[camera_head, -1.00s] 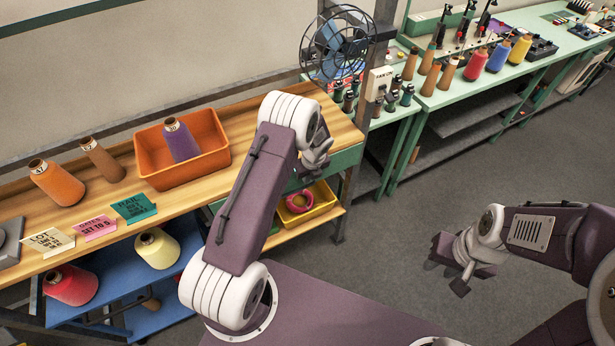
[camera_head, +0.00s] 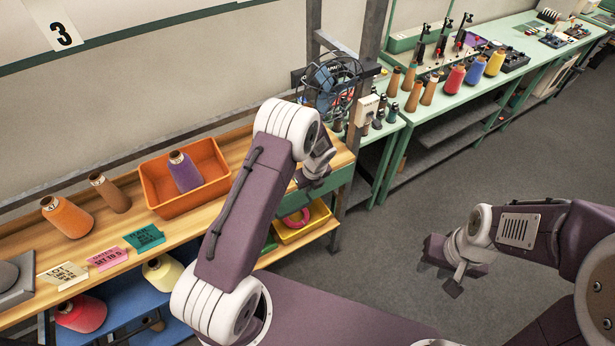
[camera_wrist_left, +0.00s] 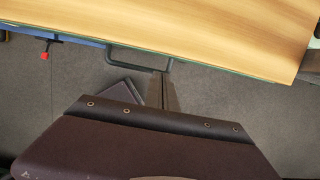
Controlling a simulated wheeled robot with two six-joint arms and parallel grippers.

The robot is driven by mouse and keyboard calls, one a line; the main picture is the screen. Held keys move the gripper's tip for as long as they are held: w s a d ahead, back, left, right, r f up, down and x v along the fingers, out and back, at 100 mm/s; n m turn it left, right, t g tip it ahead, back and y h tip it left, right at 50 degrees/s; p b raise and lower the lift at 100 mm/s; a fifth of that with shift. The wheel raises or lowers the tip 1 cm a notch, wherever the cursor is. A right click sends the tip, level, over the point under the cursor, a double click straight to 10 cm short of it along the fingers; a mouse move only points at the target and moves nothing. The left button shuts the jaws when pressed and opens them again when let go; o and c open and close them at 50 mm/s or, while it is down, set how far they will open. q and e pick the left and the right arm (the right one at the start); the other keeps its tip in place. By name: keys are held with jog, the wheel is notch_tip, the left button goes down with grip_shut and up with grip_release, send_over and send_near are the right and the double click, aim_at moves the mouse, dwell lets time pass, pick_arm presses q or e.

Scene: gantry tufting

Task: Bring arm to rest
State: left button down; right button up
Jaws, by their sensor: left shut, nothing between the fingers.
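My left arm comes up from the bottom and bends at its white joint near the bench's right end. Its gripper (camera_head: 315,180) hangs there over or just in front of the bench edge, shut and empty. In the left wrist view its narrow fingers (camera_wrist_left: 162,92) are together, with the wooden bench top (camera_wrist_left: 180,30) beyond them. My right gripper (camera_head: 455,280) is over the grey floor at the right, apart from any furniture. Its fingers are too small and turned to tell whether they are open.
The wooden bench (camera_head: 110,240) carries an orange bin (camera_head: 205,195) with a purple cone (camera_head: 184,172). A caged fan (camera_head: 335,88) stands on a post near my left gripper. A yellow bin (camera_head: 303,222) is below. Green tables (camera_head: 450,100) hold several cones. The grey floor (camera_head: 400,215) is open.

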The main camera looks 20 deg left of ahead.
pick_arm(q)
jog(key=s+d+n+h+b, duration=0.1)
jog(key=s+n+h+b, duration=0.1)
jog(key=s+n+b, duration=1.3)
jog(key=s+n, duration=0.7)
jog(key=n, duration=0.4)
jog(key=shift+d+g, duration=0.3)
jog(key=shift+s, duration=0.15)
